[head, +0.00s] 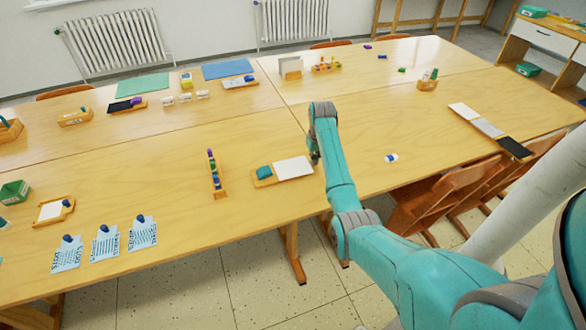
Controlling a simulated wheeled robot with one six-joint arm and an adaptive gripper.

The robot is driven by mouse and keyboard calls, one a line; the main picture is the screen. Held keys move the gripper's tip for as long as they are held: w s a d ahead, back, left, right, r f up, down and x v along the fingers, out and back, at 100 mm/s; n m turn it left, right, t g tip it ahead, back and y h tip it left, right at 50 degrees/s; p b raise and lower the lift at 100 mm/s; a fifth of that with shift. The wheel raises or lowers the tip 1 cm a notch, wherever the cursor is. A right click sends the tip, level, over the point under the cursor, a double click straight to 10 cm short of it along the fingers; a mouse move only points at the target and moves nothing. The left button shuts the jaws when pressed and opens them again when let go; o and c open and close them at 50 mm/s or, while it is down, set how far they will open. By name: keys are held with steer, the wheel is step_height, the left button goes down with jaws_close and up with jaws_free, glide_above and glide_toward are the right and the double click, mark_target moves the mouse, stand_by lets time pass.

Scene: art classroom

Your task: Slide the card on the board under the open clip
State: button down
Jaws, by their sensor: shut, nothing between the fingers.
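A white card (293,168) lies at the right part of a small wooden board (264,183) near the front edge of the table. A teal clip (264,173) sits at the board's left end. The card is to its right; at this size I cannot tell how far the clip is open or whether the card's left edge is beneath it. My gripper (315,156) points down just beyond the card's right end, shut and empty. My arm partly hides it, and I cannot tell whether it touches the card.
A wooden rack of coloured pieces (214,176) stands left of the board. A blue-and-white item (391,158) lies to the right of my arm. Light blue sheets with dark blue objects (105,243) lie at the front left. The table (240,130) behind the board is clear.

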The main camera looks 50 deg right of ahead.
mark_target(305, 164)
steer(key=shift+r, duration=0.15)
steer(key=shift+w+a, duration=0.5)
steer(key=shift+a, duration=0.3)
steer(key=shift+w+a, duration=0.5)
steer(key=shift+a, duration=0.3)
stand_by(2.4)
steer(key=shift+s+d, duration=0.4)
steer(key=shift+d, duration=0.25)
steer(key=shift+r, duration=3.5)
